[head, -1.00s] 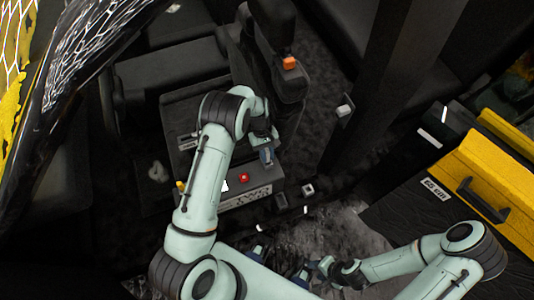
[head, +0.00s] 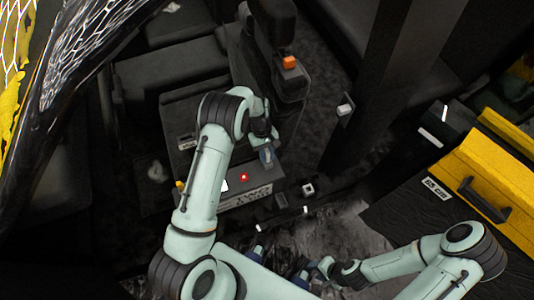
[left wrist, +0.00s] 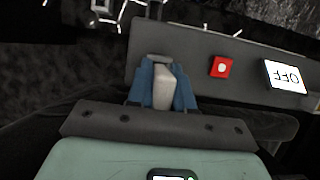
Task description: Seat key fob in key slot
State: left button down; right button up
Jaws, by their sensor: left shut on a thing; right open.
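My left gripper (head: 266,157) is over the right end of the grey console, pointing down. The left wrist view shows its blue fingers (left wrist: 162,88) shut on a pale grey block, which looks like the key fob (left wrist: 164,88). A small grey piece shows just past the fingertips at the console's end; I cannot tell whether it is the key slot or part of the fob. I cannot tell whether the fob touches the console. My right gripper (head: 324,268) is open and low at the bottom centre, away from the console.
The console (left wrist: 265,48) carries a red button (left wrist: 221,67) and a white OFF label (left wrist: 285,75). A black seat with an orange buckle (head: 289,62) stands behind. A dark pillar rises to the right. A yellow case (head: 500,165) with a black handle lies at far right.

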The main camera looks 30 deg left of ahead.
pick_arm(q)
jog(key=shift+f+b, duration=0.65)
jog(key=shift+f, duration=0.35)
jog(key=c, duration=0.9)
grip_release()
jog(key=shift+r, duration=0.1)
jog(key=v, duration=1.3)
jog(key=shift+r+p, duration=0.2)
jog(key=shift+p, duration=0.15)
